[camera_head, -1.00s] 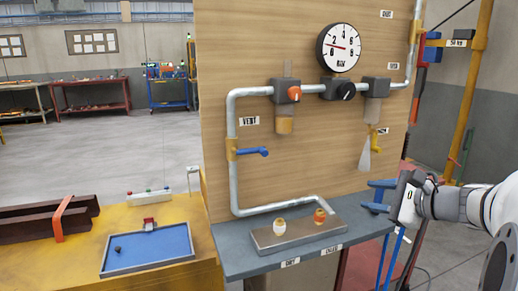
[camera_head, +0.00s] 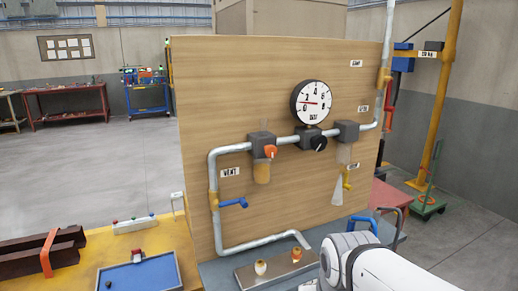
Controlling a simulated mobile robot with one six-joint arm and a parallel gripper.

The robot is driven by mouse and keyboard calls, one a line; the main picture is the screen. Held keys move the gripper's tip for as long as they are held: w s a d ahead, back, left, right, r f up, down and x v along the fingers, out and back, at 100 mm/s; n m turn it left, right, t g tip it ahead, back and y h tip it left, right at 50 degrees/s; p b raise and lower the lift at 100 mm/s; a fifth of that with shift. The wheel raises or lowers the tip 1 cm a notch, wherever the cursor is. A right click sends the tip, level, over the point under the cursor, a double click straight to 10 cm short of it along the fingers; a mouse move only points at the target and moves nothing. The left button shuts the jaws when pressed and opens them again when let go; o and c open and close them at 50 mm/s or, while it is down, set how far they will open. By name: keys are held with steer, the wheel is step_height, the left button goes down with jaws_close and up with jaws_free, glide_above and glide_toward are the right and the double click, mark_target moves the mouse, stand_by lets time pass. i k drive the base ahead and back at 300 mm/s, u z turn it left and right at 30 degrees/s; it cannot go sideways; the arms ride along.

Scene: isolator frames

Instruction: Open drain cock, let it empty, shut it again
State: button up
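The drain cock (camera_head: 347,180) is a small yellow fitting with a lever, low on the right of the wooden panel. It sits under the right-hand bowl unit (camera_head: 346,131). A pale, whitish cone (camera_head: 338,189) hangs just left of the cock, pointing up; I cannot tell if it is spray or a solid part. The cock's exact lever angle is too small to tell.
The panel (camera_head: 215,95) carries grey pipe, a round gauge (camera_head: 313,101), an orange knob (camera_head: 270,151), a black knob (camera_head: 319,143) and a blue lever (camera_head: 233,203). A metal block with two round buttons (camera_head: 280,271) lies on the shelf below. A blue tray (camera_head: 140,276) is at lower left.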

mark_target(346, 173)
steer(key=u, duration=1.2)
steer(key=k, duration=1.5)
steer(key=z, duration=1.05)
steer(key=i, duration=1)
steer(key=z, duration=0.1)
